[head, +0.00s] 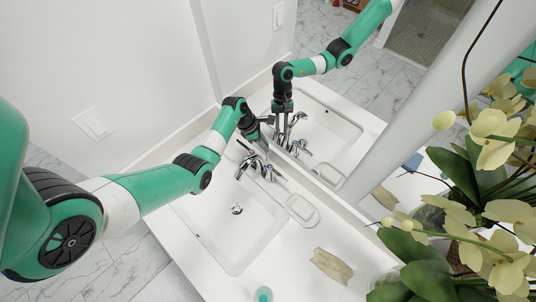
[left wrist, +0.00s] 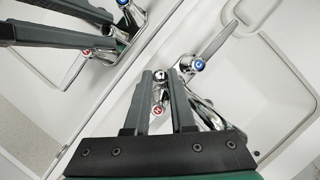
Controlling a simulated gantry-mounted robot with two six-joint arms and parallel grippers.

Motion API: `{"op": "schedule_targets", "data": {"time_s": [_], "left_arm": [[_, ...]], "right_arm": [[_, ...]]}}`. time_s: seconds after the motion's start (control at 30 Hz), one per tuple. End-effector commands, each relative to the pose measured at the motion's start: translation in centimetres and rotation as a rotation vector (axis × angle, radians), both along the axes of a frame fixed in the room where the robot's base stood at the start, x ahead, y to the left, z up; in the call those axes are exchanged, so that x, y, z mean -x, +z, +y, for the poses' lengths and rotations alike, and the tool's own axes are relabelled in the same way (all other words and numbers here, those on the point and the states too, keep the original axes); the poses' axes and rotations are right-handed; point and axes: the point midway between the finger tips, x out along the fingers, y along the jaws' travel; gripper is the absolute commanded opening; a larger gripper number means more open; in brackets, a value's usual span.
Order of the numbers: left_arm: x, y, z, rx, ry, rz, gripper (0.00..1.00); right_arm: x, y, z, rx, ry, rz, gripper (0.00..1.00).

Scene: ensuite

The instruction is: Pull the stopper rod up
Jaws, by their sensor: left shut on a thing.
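The chrome faucet (head: 250,164) stands at the back of the white sink (head: 215,225). My left gripper (head: 262,147) reaches in from the left and is just behind the faucet spout. In the left wrist view its two grey fingers (left wrist: 161,76) are shut on the small shiny top of the stopper rod (left wrist: 160,76), between the faucet handles. One handle has a red cap (left wrist: 157,110), the other a blue cap (left wrist: 198,65). Most of the rod is hidden by the fingers. The round drain stopper (head: 237,208) sits in the basin floor. My right gripper is not in view.
A mirror (head: 345,95) behind the faucet reflects my arm and the sink. A soap dish (head: 302,210), a beige object (head: 331,266) and a teal-topped item (head: 263,294) are on the counter. A flowering plant (head: 470,220) fills the right side.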

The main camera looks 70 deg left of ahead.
Motion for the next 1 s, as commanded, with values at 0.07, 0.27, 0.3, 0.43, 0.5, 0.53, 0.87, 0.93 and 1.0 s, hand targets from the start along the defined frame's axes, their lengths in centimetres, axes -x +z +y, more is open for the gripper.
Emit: {"op": "schedule_targets", "data": {"time_s": [0.07,0.27,0.3,0.43,0.5,0.53,0.87,0.93,1.0], "left_arm": [[-0.1,0.4,0.2,0.007,-0.005,-0.002,0.0],[-0.1,0.4,0.1,0.01,-0.007,-0.003,0.0],[-0.1,0.5,0.1,0.01,-0.007,-0.003,0.25],[-0.1,0.4,0.1,0.008,-0.006,-0.002,0.48],[-0.1,0.4,0.1,0.008,-0.006,-0.003,0.52],[-0.1,0.4,0.1,0.008,-0.005,-0.003,0.52],[0.3,1.3,0.3,0.006,-0.004,-0.002,0.52],[0.7,2.4,0.4,0.005,-0.004,-0.003,0.52],[1.2,3.9,0.7,0.004,-0.002,-0.005,0.52]], "right_arm": [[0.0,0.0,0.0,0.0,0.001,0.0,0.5],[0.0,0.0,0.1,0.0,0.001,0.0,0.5],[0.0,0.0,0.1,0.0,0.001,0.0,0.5],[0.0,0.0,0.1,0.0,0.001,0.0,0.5],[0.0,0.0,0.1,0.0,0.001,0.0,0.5],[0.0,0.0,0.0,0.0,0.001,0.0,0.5],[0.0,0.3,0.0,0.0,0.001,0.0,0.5],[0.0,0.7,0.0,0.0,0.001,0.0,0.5],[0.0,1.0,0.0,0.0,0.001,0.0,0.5]]}}
